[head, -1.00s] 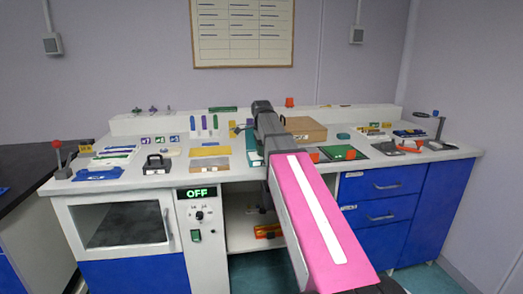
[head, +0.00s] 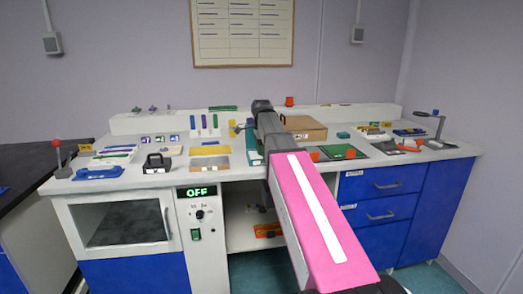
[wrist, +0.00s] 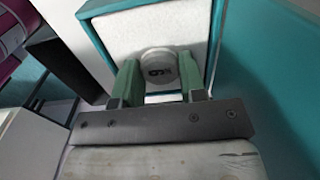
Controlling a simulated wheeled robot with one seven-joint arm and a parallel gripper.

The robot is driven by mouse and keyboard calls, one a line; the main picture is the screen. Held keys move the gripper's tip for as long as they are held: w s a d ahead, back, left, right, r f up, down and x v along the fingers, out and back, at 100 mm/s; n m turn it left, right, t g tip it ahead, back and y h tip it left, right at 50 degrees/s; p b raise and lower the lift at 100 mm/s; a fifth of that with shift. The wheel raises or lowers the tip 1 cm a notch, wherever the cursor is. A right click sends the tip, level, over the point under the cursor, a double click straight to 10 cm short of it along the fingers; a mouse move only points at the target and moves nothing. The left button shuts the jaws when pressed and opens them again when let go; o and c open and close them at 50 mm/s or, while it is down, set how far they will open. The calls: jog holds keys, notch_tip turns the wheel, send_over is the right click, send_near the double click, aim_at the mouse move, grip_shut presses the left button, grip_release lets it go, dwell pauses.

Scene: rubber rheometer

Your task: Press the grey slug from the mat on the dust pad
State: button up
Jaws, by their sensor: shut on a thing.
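In the wrist view, a round grey slug (wrist: 158,66) with a dark mark on its top sits between the two green fingers of my gripper (wrist: 158,82). The gripper is shut on the slug. Slug and fingertips are over the white dust pad (wrist: 120,35), which has a teal frame. I cannot tell whether the slug touches the pad. In the head view the teal-framed holder (head: 253,158) shows beside my arm, which hides the gripper and the slug. I cannot tell which surface is the slug's mat.
A cardboard box (head: 306,129) stands behind and right of my arm. A yellow mat (head: 210,150) and a grey plate (head: 210,164) lie left of the holder. A green mat (head: 343,152) lies to the right.

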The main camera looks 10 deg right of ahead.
dwell(0.4)
jog(key=shift+r, duration=3.45)
